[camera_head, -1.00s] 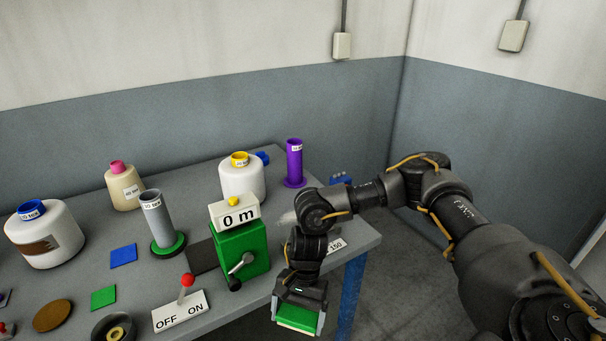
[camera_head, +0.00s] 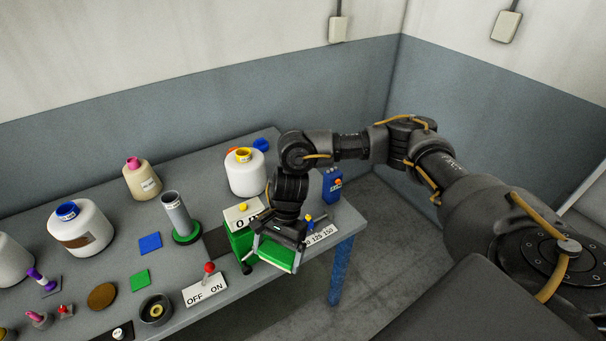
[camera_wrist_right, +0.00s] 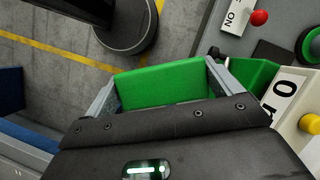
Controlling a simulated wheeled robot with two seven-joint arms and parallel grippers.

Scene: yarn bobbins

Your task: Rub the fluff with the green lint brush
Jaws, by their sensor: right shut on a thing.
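My right gripper (camera_head: 279,254) is shut on the green lint brush (camera_head: 272,259), in front of the table's front edge, close to the green counter box. In the right wrist view the brush's green face (camera_wrist_right: 160,83) fills the space between the two fingers, and the floor shows beyond it. I cannot see the fluff in either view now; my right arm covers part of the tabletop. My left gripper is not in view.
The green counter box (camera_head: 239,238) stands beside my gripper. An OFF/ON switch (camera_head: 206,290) with a red knob sits to its left. White bobbins (camera_head: 93,230), a tan cone (camera_head: 140,181) and a grey tube (camera_head: 177,213) stand further left. A blue box (camera_head: 333,186) stands at right.

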